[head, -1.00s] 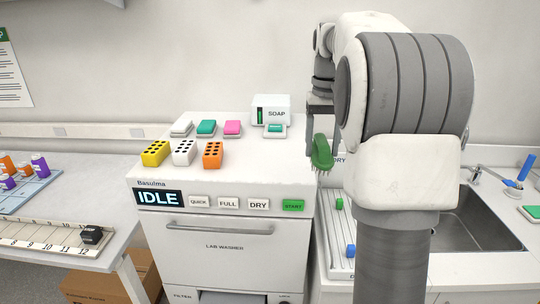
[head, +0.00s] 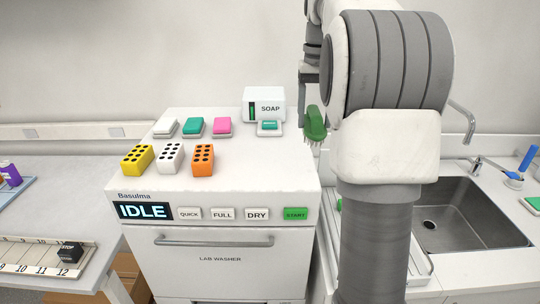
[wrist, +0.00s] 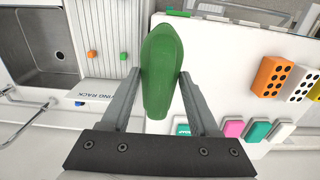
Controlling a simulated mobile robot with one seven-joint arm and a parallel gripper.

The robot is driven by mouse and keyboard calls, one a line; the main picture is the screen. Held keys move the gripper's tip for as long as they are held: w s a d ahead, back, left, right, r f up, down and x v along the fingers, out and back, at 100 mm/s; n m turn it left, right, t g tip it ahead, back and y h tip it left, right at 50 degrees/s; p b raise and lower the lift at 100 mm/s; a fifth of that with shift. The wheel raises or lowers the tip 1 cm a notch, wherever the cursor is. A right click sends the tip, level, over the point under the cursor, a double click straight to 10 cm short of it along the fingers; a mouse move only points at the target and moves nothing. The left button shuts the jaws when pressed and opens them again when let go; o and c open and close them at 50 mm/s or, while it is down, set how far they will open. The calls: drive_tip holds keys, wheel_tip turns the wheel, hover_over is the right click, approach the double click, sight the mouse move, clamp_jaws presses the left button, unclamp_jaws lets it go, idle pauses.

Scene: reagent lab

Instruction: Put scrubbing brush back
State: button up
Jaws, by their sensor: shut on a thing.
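The green scrubbing brush (head: 316,123) is held in the air, bristles down, near the right side of the lab washer's top in the head view. My gripper (wrist: 158,82) is shut on it, with one finger on each side of its green body in the wrist view (wrist: 163,60). In the head view my gripper (head: 311,100) is partly hidden behind my arm. The bristles are hidden in the wrist view.
The lab washer (head: 245,180) carries a soap dispenser (head: 263,103), coloured sponge-like blocks and holed racks. The sink (head: 462,215) is at right, with a blue-handled brush (head: 526,163) beside it. A drying rack (wrist: 95,55) lies between sink and washer.

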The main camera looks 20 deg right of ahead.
drive_tip(key=w+a+f, duration=0.6)
drive_tip(key=w+a, duration=0.1)
drive_tip(key=shift+w+a+f+p, duration=0.1)
drive_tip(key=shift+a+f+p, duration=0.1)
drive_tip(key=shift+p, duration=0.1)
drive_tip(key=shift+f, duration=1.9)
drive_tip(key=shift+f, duration=0.15)
drive_tip(key=o, duration=1.4)
drive_tip(key=shift+o, duration=0.2)
